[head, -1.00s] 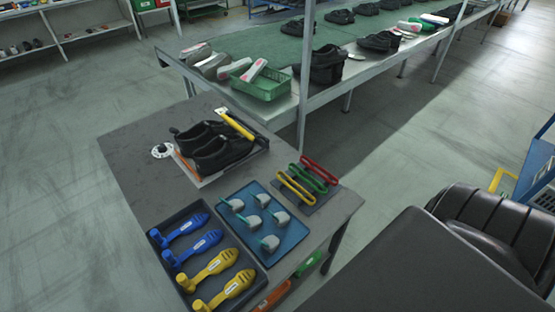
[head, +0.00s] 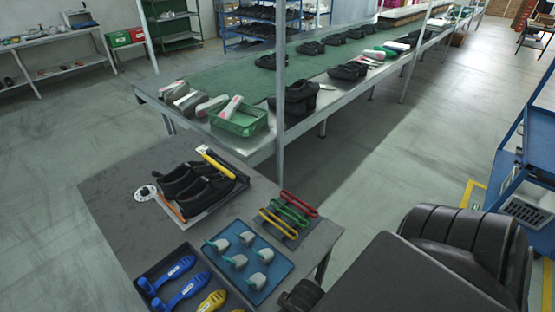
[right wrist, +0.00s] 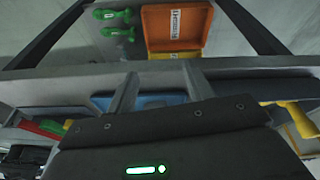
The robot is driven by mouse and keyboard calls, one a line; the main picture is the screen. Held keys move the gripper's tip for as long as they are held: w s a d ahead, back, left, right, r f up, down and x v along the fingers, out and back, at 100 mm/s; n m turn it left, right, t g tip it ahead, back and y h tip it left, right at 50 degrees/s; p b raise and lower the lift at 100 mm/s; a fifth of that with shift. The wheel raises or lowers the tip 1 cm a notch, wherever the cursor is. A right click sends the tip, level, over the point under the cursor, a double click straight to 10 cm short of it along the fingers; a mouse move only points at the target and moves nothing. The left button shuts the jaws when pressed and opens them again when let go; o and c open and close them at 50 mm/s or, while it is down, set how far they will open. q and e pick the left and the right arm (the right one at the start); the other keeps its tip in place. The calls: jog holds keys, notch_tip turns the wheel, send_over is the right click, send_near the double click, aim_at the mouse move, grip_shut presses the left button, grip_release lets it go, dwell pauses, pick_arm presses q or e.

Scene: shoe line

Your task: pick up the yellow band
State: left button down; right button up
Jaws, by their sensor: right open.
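The yellow band (head: 277,224) lies on a small dark mat on the near table, in front of the green band (head: 288,211) and the red band (head: 300,203). My right gripper shows only in the right wrist view (right wrist: 160,84); its two fingers are apart with nothing between them. It is at the table's edge, with the blue tray (right wrist: 160,101) behind the fingers. The bands appear at the left of that view, partly hidden by the gripper body, with the red band (right wrist: 42,134) clearest. My left gripper is not in view.
On the table, black shoes (head: 195,185) stand behind the blue tray (head: 282,268) of grey-white pieces; a dark tray (head: 148,270) holds blue and yellow shoe forms. An orange box (right wrist: 175,30) and green forms (right wrist: 117,32) sit lower down. A conveyor line (head: 355,85) runs behind.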

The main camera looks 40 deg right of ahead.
notch_tip(320, 180, up, 7)
jog(key=w+n+t, duration=0.1)
jog(key=w+n, duration=0.1)
jog(key=n+p, duration=0.2)
jog(key=n, duration=3)
send_near(280, 221)
jog(key=shift+a+x, duration=0.2)
jog(key=shift+x, duration=0.9)
jog(key=shift+a+x, duration=0.15)
jog(key=shift+x, duration=0.95)
jog(key=shift+a+x, duration=0.2)
jog(key=shift+x, duration=0.95)
jog(key=shift+w+f, duration=0.25)
jog(key=shift+f, duration=0.3)
jog(key=shift+c, duration=0.3)
